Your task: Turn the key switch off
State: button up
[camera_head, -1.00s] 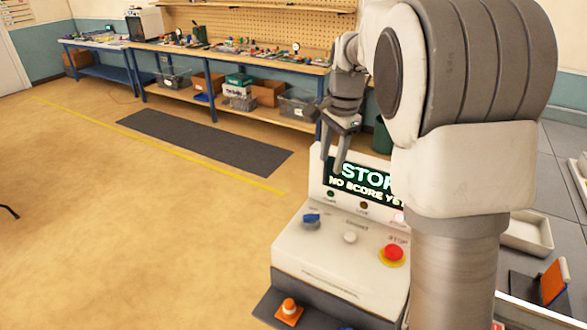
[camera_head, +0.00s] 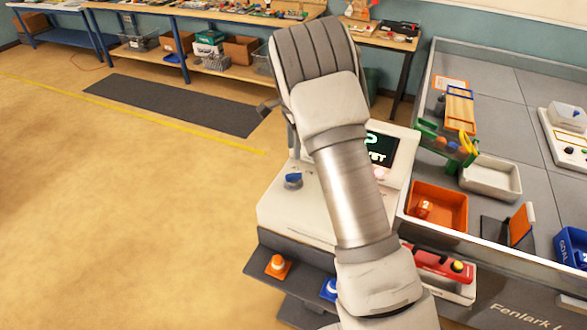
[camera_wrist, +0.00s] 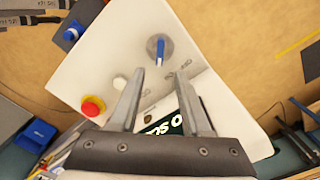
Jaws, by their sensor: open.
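The key switch (camera_head: 293,181), a blue key on a grey round base, sits on the sloping top of a white console (camera_head: 325,220). In the wrist view the key switch (camera_wrist: 160,52) is above the fingertips, with the blue key pointing roughly up and down the picture. My gripper (camera_wrist: 160,73) is open and empty, its two fingers spread over the console and pointing toward the key, apart from it. In the head view my arm hides most of the gripper and the right half of the console.
The wrist view shows a white button (camera_wrist: 120,82) and a red stop button (camera_wrist: 92,106) beside the switch. A partly covered screen (camera_head: 380,150) stands at the console's back. Orange and blue cones sit on a dark shelf below. A grey field table (camera_head: 455,243) with bins is at right.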

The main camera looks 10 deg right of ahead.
aim_at(293, 173)
notch_tip(293, 173, down, 10)
jog(key=shift+r+p, duration=0.15)
jog(key=shift+p, duration=0.45)
jog(key=shift+c, duration=0.3)
grip_shut()
